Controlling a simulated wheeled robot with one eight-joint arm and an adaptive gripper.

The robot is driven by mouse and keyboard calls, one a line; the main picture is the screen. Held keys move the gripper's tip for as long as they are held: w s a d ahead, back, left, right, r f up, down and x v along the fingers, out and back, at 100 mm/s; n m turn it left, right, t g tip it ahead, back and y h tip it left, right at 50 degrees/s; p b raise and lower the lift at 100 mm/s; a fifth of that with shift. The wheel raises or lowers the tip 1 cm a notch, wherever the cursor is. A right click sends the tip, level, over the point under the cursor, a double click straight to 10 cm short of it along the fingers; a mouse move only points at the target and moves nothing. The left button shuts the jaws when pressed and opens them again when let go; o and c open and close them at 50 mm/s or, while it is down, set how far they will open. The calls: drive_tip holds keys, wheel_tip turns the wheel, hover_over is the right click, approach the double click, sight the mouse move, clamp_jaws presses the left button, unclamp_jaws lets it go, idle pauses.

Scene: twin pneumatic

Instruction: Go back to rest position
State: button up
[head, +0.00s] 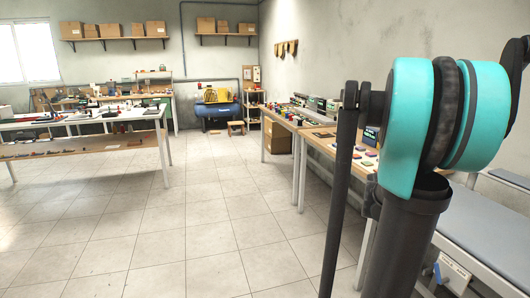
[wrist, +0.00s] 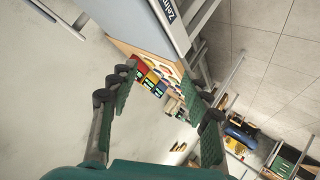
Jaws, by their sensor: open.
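My gripper (wrist: 165,112) shows in the wrist view with its two green-padded fingers spread wide apart. Nothing is between the fingertips, and the gripper is clear of any surface. Beyond the fingers, a wooden table with small coloured items (wrist: 153,80) appears tilted in the wrist view. In the head view, my teal and black arm joint fills the right side, and my gripper is not visible there.
A wooden workbench (head: 318,140) with small items stands along the right wall. A white table (head: 85,122) is at left, a blue compressor (head: 217,109) at the back. A grey-topped bench (head: 482,225) is close at right. The tiled floor (head: 200,225) between is clear.

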drive_tip(key=s+a+f+y, duration=0.2)
drive_tip(key=s+a+f, duration=0.1)
drive_tip(key=a, duration=0.5)
drive_tip(key=s+a+f+g+y, duration=0.1)
drive_tip(key=s+a+f, duration=0.3)
drive_tip(key=a, duration=0.3)
drive_tip(key=shift+s+a+f+n+g+y, duration=0.25)
drive_tip(key=shift+a+f+n+g+y, duration=0.05)
drive_tip(key=shift+a+y, duration=0.1)
drive_tip(key=s+a+f+g+y, duration=0.1)
drive_tip(key=s+a+f, duration=0.1)
drive_tip(key=s+a, duration=0.2)
drive_tip(key=s+a+f+n+g+y, duration=0.1)
drive_tip(key=s+a+f, duration=0.2)
drive_tip(key=s+a, duration=0.2)
drive_tip(key=s+a+f+g+y, duration=0.1)
drive_tip(key=s+a+f+y, duration=0.1)
drive_tip(key=s+a, duration=0.3)
drive_tip(key=shift+s+a+f+n, duration=0.2)
drive_tip(key=shift+a+f+n, duration=0.2)
drive_tip(key=shift+f, duration=0.3)
drive_tip(key=shift+c, duration=0.4)
